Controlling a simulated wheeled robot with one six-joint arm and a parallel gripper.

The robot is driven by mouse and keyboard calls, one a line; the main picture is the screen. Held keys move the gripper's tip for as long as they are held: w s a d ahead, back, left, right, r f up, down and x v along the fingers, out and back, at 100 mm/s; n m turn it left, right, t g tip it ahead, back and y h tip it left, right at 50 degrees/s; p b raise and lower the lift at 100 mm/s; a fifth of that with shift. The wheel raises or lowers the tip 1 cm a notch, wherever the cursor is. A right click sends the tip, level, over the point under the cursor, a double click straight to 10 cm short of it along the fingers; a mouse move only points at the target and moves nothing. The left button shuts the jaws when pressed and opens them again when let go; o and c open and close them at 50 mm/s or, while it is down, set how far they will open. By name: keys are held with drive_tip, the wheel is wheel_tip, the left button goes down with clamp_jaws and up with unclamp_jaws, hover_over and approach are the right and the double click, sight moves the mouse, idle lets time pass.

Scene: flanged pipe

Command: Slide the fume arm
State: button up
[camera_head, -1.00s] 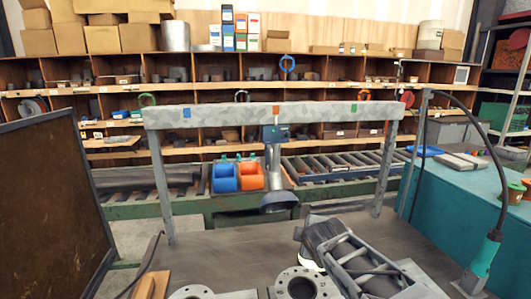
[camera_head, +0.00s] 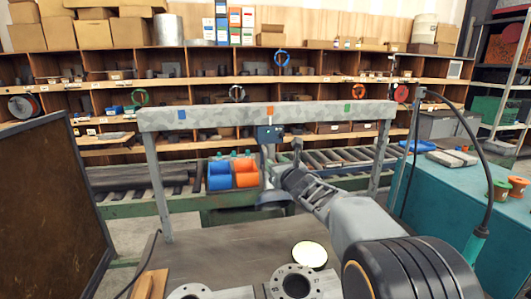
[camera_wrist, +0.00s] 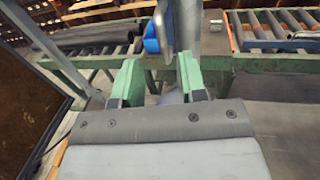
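The fume arm hangs from a mottled grey rail (camera_head: 220,116). Its dark blue carriage (camera_head: 270,134) sits below the orange mark (camera_head: 269,114), between the blue mark (camera_head: 181,114) and green mark (camera_head: 347,108). A grey tube drops from the carriage to a dark hood (camera_head: 272,198), partly hidden by my arm. My gripper (camera_head: 285,172) is raised close to the tube's right side. In the wrist view its green fingers (camera_wrist: 158,70) are apart, with the grey tube (camera_wrist: 187,25) ahead, near the right finger. I cannot tell if they touch.
Below the rail is a dark bench (camera_head: 215,262) with pipe flanges (camera_head: 295,283) and a pale disc (camera_head: 309,254). A dark panel (camera_head: 50,200) stands left. A teal bench (camera_head: 435,200) and a hanging hose (camera_head: 490,175) are right. Blue and orange bins (camera_head: 245,174) sit behind.

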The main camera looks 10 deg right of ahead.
sight(266, 155)
drive_tip(key=w+p, duration=0.1)
drive_tip(key=w, duration=0.1)
drive_tip(key=w+a+p, duration=0.1)
drive_tip(key=w, duration=0.2)
drive_tip(key=w+p, duration=0.1)
drive_tip(key=w, duration=0.2)
drive_tip(key=shift+a, duration=0.3)
drive_tip(key=shift+w+a, duration=0.1)
drive_tip(key=shift+w, duration=0.5)
drive_tip(key=shift+c, duration=0.4)
clamp_jaws()
